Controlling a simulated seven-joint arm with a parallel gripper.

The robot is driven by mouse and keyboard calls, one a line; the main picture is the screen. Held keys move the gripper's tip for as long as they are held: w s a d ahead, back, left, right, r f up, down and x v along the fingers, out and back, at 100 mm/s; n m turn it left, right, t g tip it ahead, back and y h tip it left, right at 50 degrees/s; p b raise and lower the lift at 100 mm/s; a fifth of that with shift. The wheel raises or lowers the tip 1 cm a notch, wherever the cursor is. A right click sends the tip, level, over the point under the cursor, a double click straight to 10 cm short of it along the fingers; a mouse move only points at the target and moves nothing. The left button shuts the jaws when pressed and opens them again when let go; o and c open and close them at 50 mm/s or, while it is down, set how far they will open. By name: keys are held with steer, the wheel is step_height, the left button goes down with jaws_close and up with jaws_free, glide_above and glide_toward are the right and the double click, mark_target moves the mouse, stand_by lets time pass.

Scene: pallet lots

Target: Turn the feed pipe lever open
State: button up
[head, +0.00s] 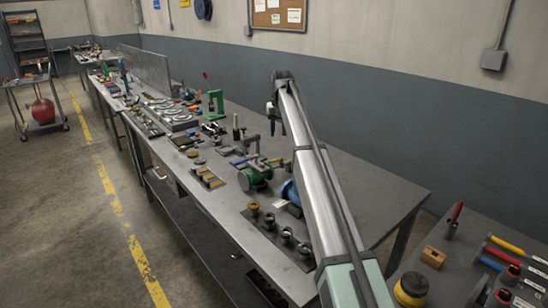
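A green valve-like fitting (256,177) stands on the long grey bench, with a blue handle (245,158) on top reaching left. This may be the feed pipe and its lever, but it is too small to be sure. A blue rounded body (290,192) sits right of it, partly hidden by my arm. My arm reaches up and back across the bench. My gripper (276,120) hangs at its far end, above and behind the green fitting in the picture and apart from it. Its fingers are too small to tell open from shut.
The long bench (375,190) has bare room at right. Dark cups (286,235) line its near edge, and a green press (215,104) stands farther back. A second table at lower right holds colored-handled tools (507,246) and a yellow round object (411,288).

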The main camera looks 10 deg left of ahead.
steer(key=m, duration=1.4)
glide_toward(276, 161)
steer(key=shift+t+y, duration=0.3)
steer(key=f, duration=0.2)
steer(key=a+f, duration=0.1)
steer(key=f, duration=0.4)
steer(key=shift+w+a+f, duration=0.15)
steer(key=shift+w, duration=0.1)
steer(key=shift+c, duration=0.4)
jaws_close()
